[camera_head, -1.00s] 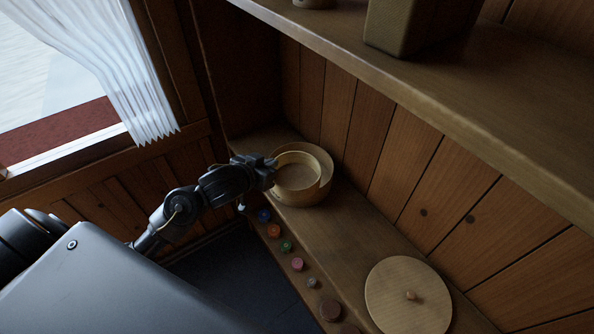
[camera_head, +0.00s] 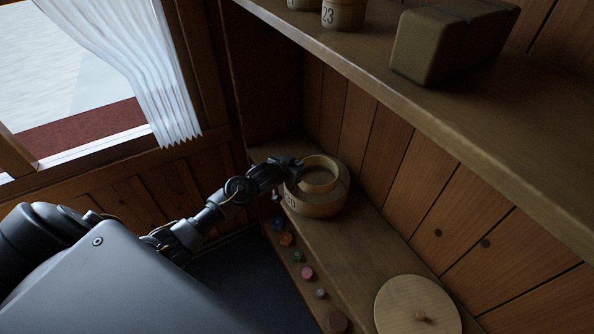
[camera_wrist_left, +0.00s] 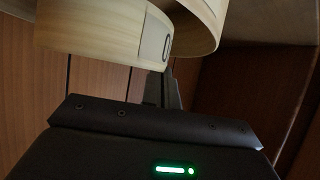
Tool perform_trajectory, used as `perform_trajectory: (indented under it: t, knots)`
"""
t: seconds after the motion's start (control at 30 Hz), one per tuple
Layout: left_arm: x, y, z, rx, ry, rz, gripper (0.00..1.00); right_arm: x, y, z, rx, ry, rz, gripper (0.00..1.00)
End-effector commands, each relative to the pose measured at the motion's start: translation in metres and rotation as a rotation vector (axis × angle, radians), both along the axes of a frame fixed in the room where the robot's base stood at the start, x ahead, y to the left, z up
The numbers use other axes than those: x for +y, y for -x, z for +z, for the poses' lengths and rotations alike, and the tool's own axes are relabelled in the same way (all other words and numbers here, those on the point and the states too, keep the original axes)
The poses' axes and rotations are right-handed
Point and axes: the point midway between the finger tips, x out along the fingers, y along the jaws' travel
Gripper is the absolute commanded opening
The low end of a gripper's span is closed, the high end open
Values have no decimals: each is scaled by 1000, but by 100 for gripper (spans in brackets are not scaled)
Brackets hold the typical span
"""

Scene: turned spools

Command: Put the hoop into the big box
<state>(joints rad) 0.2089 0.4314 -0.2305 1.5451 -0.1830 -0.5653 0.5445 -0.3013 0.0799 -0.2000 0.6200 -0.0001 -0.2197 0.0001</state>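The big box (camera_head: 327,207) is a round pale wooden box with a dark number, standing open on the lower shelf near the corner. The hoop (camera_head: 320,187) is a smaller pale wooden ring, upright at the box's mouth with its rim above the box's rim. I cannot tell whether it touches the bottom. My left gripper (camera_head: 298,168) reaches over the box's left side and is shut on the hoop's near wall. The left wrist view shows the numbered box wall (camera_wrist_left: 90,30), a second curved wooden wall, and the narrow dark fingers (camera_wrist_left: 165,88). My right gripper is not in view.
A round lid with a knob (camera_head: 405,302) lies on the lower shelf. The upper shelf (camera_head: 420,100) overhangs, holding a dark green box (camera_head: 440,45) and a round box numbered 23 (camera_head: 343,14).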

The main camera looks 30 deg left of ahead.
Motion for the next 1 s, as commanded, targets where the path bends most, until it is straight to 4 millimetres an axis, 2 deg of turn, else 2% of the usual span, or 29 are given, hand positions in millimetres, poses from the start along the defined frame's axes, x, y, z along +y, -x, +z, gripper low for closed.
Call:
perform_trajectory:
  t: [0.1,0.23,1.0]
  knots:
    - [0,1,-16,6,0,1,0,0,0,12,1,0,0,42]
    - [0,1,-27,2,0,0,0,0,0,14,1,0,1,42]
    - [0,1,-41,1,0,0,0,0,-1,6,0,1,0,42]
